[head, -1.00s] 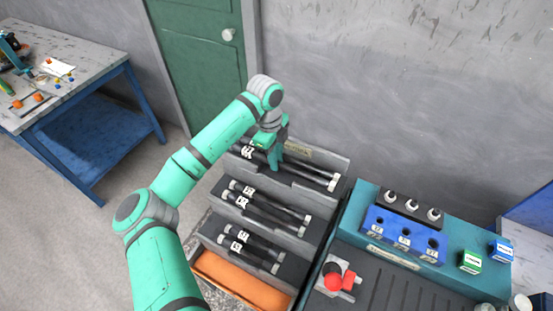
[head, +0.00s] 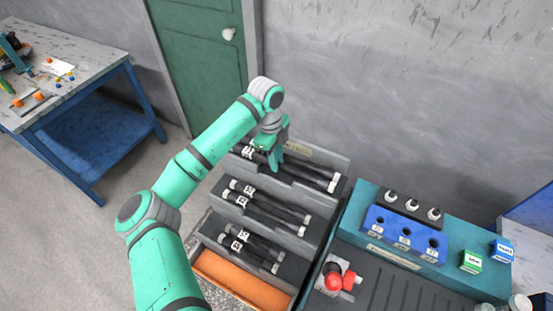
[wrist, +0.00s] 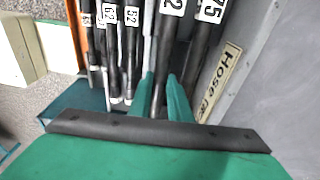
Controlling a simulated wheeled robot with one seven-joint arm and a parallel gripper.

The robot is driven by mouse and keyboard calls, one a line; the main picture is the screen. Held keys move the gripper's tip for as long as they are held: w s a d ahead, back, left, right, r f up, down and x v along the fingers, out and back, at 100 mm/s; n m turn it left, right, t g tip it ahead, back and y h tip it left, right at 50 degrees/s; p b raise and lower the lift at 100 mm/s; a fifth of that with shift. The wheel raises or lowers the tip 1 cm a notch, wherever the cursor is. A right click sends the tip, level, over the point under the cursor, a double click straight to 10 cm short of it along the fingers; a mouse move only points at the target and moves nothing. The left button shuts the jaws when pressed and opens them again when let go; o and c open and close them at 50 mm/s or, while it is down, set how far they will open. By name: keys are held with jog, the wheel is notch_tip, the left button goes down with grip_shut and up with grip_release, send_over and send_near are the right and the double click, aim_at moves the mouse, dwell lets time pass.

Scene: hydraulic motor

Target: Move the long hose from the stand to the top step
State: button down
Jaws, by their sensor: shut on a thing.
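A stepped grey hose rack (head: 318,232) holds black hoses with pale ends and white number labels. My gripper (head: 274,165) is at its top step, pointing down. In the wrist view my gripper (wrist: 166,98) has its two teal fingers shut around a black hose (wrist: 164,88) whose label ends in 2. A second top-step hose (wrist: 203,45), labelled 75, lies right beside it along the back wall of the rack. In the head view the top-step hoses (head: 313,176) are partly hidden by my gripper. I cannot tell whether the held hose touches the step.
Pairs of shorter hoses lie on the middle step (head: 270,206) and lower step (head: 250,249). An orange bin (head: 240,283) is at the bottom. A teal workbench (head: 462,205) with a blue holder (head: 405,233) and a red button (head: 334,281) stands close on the right.

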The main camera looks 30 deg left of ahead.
jog(key=shift+f, duration=0.1)
jog(key=c, duration=1.6)
grip_release()
jog(key=shift+o, duration=0.2)
notch_tip(320, 180, up, 11)
jog(key=a, duration=0.1)
jog(key=shift+a+f, duration=0.15)
